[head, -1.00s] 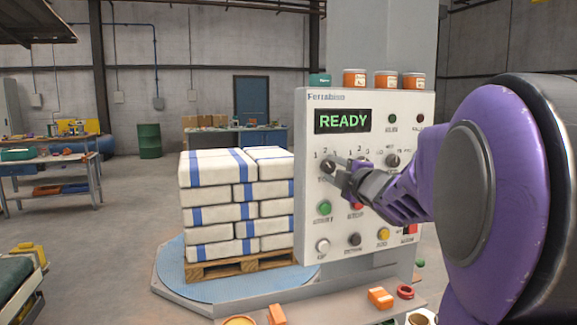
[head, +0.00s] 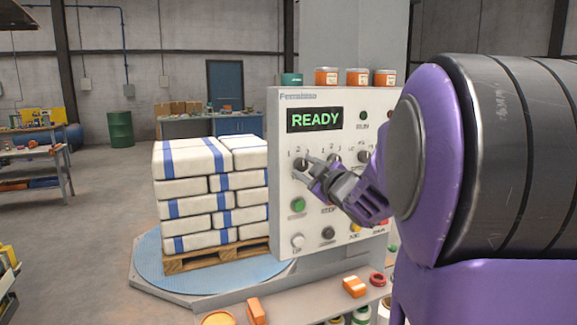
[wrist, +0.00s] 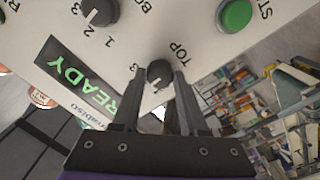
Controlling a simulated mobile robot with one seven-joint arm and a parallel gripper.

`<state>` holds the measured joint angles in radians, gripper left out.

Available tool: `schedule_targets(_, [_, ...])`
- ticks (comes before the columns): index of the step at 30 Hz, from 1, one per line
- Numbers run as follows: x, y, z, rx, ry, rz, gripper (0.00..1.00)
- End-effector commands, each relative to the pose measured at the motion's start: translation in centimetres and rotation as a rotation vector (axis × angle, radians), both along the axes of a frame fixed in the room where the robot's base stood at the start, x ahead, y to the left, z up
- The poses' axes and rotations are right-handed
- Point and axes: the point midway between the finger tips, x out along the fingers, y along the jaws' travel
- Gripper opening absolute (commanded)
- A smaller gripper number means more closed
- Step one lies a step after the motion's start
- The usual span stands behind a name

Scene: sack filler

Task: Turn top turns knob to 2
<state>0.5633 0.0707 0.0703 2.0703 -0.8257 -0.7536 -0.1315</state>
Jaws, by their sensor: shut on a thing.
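The control panel (head: 277,185) is white, with a green READY display (head: 315,119). The knob marked TOP (wrist: 159,72) is small, dark and round, with numbers beside it. In the head view it is the left knob of the upper row (head: 300,166), partly covered by my fingers. My gripper (wrist: 158,80) has one finger on each side of this knob and is shut on it; the fingertips also show in the head view (head: 310,168). The knob's pointer is too small and shaded to read. A second dark knob (wrist: 101,12) with numbers sits beside it.
A green button (head: 298,205) and several other buttons lie below the knobs. A ledge with orange pieces (head: 354,287) runs below.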

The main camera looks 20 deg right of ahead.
Motion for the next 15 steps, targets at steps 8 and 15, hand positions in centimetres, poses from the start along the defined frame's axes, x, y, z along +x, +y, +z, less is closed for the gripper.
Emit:
schedule_targets(8, [0.03, 0.04, 0.11, 0.01, -0.002, 0.001, 0.0])
schedule_targets(15, [0.03, 0.06, 0.11, 0.009, -0.003, 0.001, 0.55])
